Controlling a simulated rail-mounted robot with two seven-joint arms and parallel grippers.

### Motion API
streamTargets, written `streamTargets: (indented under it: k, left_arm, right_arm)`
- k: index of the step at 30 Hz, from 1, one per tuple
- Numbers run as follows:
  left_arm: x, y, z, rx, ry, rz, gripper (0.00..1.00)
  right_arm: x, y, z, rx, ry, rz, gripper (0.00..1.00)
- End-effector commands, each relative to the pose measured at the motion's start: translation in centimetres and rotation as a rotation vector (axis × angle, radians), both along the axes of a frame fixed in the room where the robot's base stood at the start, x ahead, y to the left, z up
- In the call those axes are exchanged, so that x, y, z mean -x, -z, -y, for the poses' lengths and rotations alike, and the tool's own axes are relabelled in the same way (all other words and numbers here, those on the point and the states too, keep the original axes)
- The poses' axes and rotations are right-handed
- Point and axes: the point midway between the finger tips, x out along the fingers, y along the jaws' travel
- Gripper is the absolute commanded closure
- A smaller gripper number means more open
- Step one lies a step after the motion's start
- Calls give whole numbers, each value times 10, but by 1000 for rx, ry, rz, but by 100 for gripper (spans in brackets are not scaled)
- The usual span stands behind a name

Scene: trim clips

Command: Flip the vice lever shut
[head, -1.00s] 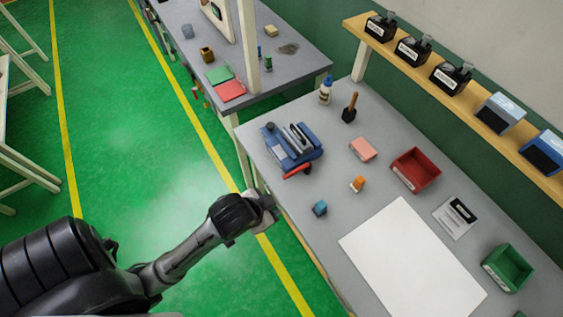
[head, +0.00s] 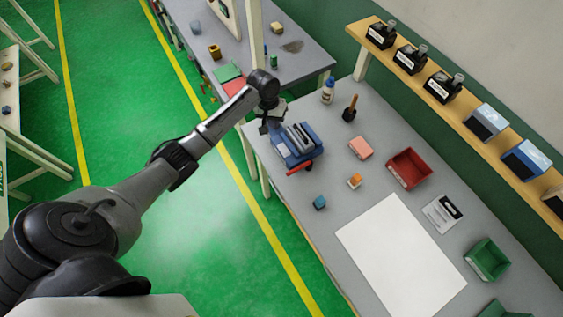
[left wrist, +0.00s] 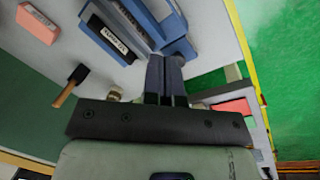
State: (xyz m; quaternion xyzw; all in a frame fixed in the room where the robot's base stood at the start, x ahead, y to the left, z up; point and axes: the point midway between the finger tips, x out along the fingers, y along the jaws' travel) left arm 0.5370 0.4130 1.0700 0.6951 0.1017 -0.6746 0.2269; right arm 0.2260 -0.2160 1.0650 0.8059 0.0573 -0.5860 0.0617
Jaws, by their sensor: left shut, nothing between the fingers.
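The blue vice (head: 286,152) sits on the grey workbench at its far left corner, with grey jaws on top. The lever does not show in that view. My right gripper is not in view.
A white sheet (head: 400,255) covers the bench's near part.

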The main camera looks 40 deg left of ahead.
Motion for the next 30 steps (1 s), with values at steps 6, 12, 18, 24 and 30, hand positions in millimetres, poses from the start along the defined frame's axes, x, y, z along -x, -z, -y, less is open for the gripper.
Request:
streamTargets:
  k: [6, 12, 18, 24, 30]
  left_arm:
    - [25, 34, 9, 222, -413, -276, 100]
    - [29, 30, 17, 260, -635, -378, 100]
    - [30, 30, 17, 249, -761, -419, 100]
    - [30, 30, 17, 246, -796, -429, 100]
    - [29, 30, 17, 246, -796, -428, 100]
  right_arm:
    - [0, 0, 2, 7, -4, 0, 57]
    - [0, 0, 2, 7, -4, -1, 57]
    - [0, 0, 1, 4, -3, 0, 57]
    - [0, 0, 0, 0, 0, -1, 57]
    - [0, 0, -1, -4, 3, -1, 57]
